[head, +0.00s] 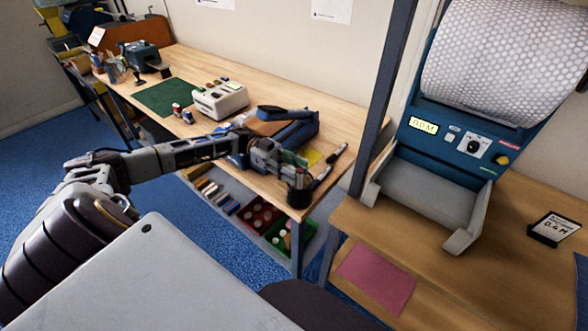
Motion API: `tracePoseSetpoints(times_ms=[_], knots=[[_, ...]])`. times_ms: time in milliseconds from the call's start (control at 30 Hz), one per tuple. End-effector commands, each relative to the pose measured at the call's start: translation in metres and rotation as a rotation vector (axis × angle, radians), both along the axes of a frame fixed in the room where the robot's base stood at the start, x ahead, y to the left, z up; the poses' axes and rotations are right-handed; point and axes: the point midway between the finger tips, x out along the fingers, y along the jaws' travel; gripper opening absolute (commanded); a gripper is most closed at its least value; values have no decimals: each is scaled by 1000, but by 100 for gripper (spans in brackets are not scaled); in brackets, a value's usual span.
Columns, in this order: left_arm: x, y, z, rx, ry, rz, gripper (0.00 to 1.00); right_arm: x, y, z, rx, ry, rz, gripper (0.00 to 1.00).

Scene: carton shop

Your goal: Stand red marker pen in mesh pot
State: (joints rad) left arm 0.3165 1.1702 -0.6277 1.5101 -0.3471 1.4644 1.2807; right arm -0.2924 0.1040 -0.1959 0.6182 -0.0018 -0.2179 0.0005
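My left arm reaches from the left across the wooden bench, and my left gripper (290,168) is near the bench's front right corner. A dark, cup-shaped thing (298,195), possibly the mesh pot, is just below and against the gripper in the picture; I cannot tell whether they touch. Two dark and pale pens, one marker (337,154) and another (322,174), lie on the bench right of the gripper. I cannot make out a red marker pen. The gripper's fingers are too small and overlapped to read. My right gripper is not in view.
A blue tool (290,128) stands behind the gripper, with a white box device (220,100) and a green mat (168,97) farther left. Red (260,214) and green (280,237) bins sit under the bench. A bubble-wrap dispenser (455,140) stands at right.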

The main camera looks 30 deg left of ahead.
Motion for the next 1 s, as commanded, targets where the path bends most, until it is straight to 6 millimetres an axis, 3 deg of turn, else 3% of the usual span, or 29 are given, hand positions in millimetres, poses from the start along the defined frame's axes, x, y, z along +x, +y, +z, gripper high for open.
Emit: tracePoseSetpoints(times_ms=[267,800,1000], knots=[[0,0,13,1,-1,-1,39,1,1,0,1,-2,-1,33],[0,1,84,1,-2,0,39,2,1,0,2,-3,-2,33],[0,0,97,0,-1,0,39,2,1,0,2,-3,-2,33]])
